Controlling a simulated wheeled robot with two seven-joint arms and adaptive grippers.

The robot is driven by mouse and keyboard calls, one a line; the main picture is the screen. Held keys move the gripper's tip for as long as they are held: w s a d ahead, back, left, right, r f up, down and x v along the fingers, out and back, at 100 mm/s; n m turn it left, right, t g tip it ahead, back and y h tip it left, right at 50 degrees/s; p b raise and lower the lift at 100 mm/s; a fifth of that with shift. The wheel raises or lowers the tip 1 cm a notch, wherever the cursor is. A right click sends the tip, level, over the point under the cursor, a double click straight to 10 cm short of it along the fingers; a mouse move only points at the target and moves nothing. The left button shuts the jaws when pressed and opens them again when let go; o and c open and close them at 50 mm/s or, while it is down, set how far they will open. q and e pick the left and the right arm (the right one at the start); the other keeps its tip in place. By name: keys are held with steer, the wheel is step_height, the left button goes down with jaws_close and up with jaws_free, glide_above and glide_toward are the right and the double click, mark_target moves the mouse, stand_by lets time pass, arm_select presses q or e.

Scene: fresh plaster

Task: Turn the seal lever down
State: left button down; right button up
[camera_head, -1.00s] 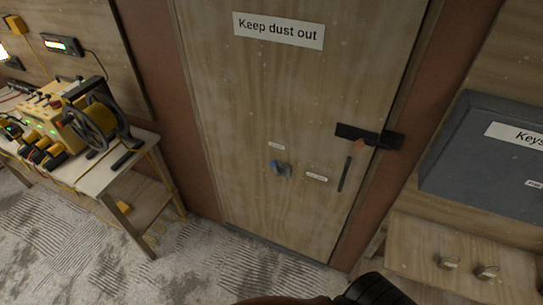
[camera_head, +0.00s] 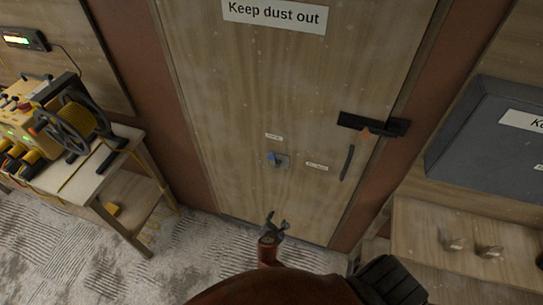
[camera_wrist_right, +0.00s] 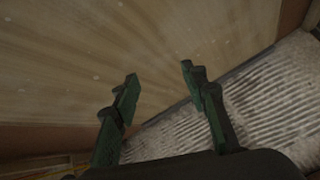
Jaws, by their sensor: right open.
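A small blue lever (camera_head: 273,158) sits on a grey plate on the wooden door (camera_head: 240,95), with a small label just above it and another to its right; their text is too small to read. It looks like the seal lever. My right gripper (camera_head: 276,222) is open and empty, below the lever and apart from it in the head view. In the right wrist view its two fingers (camera_wrist_right: 160,76) stand apart, with bare door and floor behind them and no lever in sight. My left gripper is not in view.
A dark vertical handle (camera_head: 347,163) and a black latch bar (camera_head: 372,124) are on the door's right side. A grey key box (camera_head: 490,140) hangs at right above a ledge with hooks. A bench (camera_head: 120,165) with a yellow machine stands at left.

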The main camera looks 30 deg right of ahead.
steer(key=w+r+n+t+h, duration=0.15)
steer(key=w+r, duration=0.25)
steer(key=r, duration=0.5)
steer(key=w+r+n+t+h, duration=0.1)
steer(key=w+r+n+h, duration=0.15)
steer(key=r, duration=0.55)
steer(key=t+h, duration=0.2)
steer(key=h, duration=0.1)
glide_toward(270, 158)
steer(key=x, duration=0.3)
steer(key=shift+w+d+r+g, duration=0.25)
steer(key=shift+w+d+r, duration=0.1)
steer(key=shift+d+r, duration=0.1)
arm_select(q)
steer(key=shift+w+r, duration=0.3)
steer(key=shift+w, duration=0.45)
arm_select(e)
steer(key=x, duration=0.6)
steer(key=shift+w+d+f, duration=0.2)
steer(key=shift+d, duration=0.1)
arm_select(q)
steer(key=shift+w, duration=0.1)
arm_select(e)
jaws_close()
